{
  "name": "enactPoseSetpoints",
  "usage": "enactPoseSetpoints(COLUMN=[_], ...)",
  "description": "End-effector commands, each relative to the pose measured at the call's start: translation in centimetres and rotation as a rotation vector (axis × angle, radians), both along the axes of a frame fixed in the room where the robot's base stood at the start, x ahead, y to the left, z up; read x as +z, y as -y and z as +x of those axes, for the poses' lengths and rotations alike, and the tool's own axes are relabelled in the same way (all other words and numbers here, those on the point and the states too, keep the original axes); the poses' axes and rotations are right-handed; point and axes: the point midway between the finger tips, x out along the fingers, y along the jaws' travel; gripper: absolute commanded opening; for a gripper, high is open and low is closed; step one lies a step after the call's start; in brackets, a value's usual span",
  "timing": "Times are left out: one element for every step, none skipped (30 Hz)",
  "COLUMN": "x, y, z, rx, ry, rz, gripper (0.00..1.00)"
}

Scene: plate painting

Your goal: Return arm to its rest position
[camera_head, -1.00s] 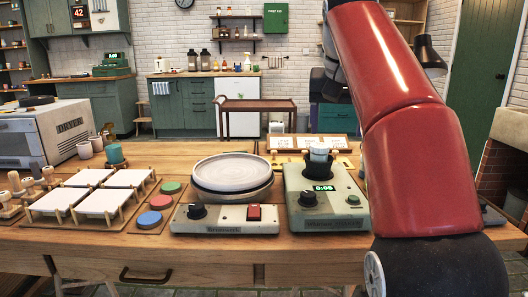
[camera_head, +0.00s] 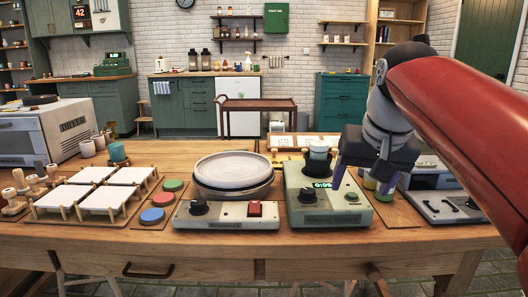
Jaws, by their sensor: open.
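My red arm (camera_head: 440,120) reaches in from the right edge. My gripper (camera_head: 364,184) is open, with its fingers pointing down, at the right side of the green-grey device with a lit display (camera_head: 328,213). A small cup (camera_head: 319,152) sits on top of the device.
A turntable with a pale plate (camera_head: 233,172) stands at the centre of the wooden table (camera_head: 120,245). White tiles on a rack (camera_head: 92,175) and colour pads (camera_head: 157,199) lie left. A dryer (camera_head: 40,135) stands far left. A grey appliance (camera_head: 445,205) lies right.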

Motion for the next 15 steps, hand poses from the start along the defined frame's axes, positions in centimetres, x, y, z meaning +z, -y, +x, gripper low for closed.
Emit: enactPoseSetpoints(x=[-1.6,-2.7,-4.2,-5.3,-6.5,-8.2,-9.4,-10.7,-12.4,-13.6,-14.7,-16.2,-17.2,-18.1,-19.1], y=[0.0,-0.1,-0.3,-0.4,-0.6,-0.8,-0.9,-1.1,-1.3,-1.4,-1.5,-1.6,-1.7,-1.7,-1.8], z=[-1.9,-2.7,-3.9,-4.8,-5.8,-7.0,-8.0,-8.9,-10.0,-10.9,-11.6,-12.5,-13.2,-13.7,-14.3], rx=[0.012,0.020,0.031,0.040,0.047,0.058,0.065,0.073,0.081,0.086,0.092,0.099,0.102,0.106,0.109], ry=[0.006,0.011,0.015,0.020,0.025,0.032,0.036,0.040,0.046,0.049,0.053,0.056,0.060,0.061,0.063], rz=[0.002,0.001,-0.001,-0.003,-0.006,-0.012,-0.016,-0.021,-0.029,-0.035,-0.041,-0.049,-0.055,-0.059,-0.066], gripper=[0.70,0.70,0.70,0.70,0.70,0.70,0.70,0.70,0.70,0.70,0.70,0.70,0.70,0.70,0.70])
